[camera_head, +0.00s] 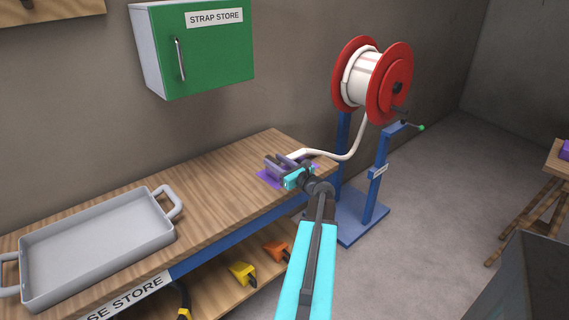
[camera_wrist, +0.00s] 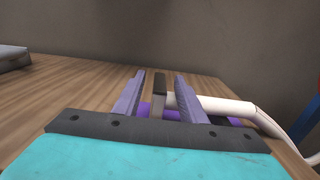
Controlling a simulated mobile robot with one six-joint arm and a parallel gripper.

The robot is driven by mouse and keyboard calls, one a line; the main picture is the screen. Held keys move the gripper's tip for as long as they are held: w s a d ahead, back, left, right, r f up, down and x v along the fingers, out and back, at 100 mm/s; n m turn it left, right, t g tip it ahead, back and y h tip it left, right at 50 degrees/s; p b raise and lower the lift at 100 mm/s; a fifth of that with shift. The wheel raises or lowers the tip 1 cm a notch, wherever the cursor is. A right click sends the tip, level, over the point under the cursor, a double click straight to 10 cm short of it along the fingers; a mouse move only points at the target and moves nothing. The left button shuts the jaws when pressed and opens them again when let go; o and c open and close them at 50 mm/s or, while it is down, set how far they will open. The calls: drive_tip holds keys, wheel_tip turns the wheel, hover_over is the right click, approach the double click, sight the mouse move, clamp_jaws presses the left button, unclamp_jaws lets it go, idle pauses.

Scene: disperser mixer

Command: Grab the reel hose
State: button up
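The reel hose (camera_head: 350,156) is white. It hangs from the red reel (camera_head: 391,88) and curves left onto the right end of the wooden bench. In the wrist view the hose (camera_wrist: 232,107) runs in from the right and passes beyond the right finger. A short white stretch shows between the fingers, beside a dark block (camera_wrist: 160,82) and over a purple patch (camera_wrist: 146,110). My gripper (camera_head: 280,163) is over this end of the bench; its fingers (camera_wrist: 160,88) are open and apart. I cannot tell whether a finger touches the hose.
A grey handled tray (camera_head: 97,245) stands on the bench's left part. A green strap store cabinet (camera_head: 205,48) hangs on the wall. Yellow and orange items (camera_head: 243,273) sit on the lower shelf. The reel's blue stand (camera_head: 378,180) is right of the bench. Bare wood lies between tray and gripper.

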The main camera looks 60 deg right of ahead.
drive_tip(key=shift+w+d, duration=0.1)
drive_tip(key=shift+w, duration=0.05)
drive_tip(key=shift+p+x, duration=0.45)
drive_tip(key=shift+x, duration=2.25)
clamp_jaws()
